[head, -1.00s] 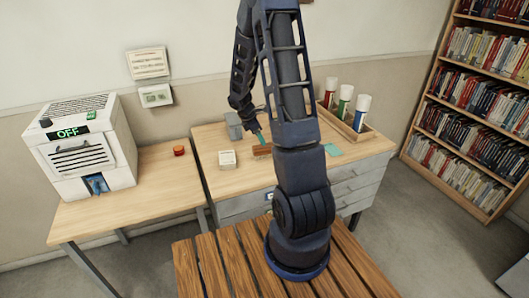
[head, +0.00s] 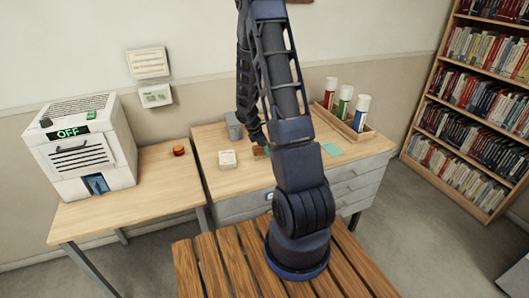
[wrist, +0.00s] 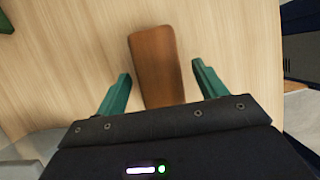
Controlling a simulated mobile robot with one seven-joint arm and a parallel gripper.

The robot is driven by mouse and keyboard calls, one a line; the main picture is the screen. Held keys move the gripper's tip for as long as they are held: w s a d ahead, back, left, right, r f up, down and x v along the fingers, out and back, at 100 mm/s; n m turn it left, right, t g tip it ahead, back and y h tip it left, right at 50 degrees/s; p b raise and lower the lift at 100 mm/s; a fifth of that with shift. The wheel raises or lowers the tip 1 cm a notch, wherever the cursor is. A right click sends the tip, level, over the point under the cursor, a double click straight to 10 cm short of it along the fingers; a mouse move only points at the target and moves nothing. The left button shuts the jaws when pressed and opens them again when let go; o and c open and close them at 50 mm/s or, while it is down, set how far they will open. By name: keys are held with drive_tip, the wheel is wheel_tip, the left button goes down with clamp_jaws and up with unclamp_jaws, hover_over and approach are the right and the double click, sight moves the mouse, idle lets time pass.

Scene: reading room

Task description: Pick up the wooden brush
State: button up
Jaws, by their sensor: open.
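The wooden brush (wrist: 155,62) shows in the wrist view as a brown block with rounded corners, lying on the light wood desk top. Its near end lies between the two green fingers of my gripper (wrist: 160,92). The fingers are open, with a gap on each side of the brush. My gripper's body hides the nearest part of it. In the head view the brush (head: 259,151) is a small brown patch on the desk, partly hidden by my arm.
On the desk (head: 215,185) are a grey cup (head: 234,126), a small white box (head: 228,159), a teal pad (head: 332,150) and a wooden tray (head: 341,124) with three capped tubes. A white machine marked OFF (head: 80,150) and a red button (head: 179,151) are on the left table.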

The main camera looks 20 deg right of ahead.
drive_tip(key=shift+f, duration=0.25)
idle(0.5)
drive_tip(key=shift+c, duration=0.4)
drive_tip(key=c, duration=1.1)
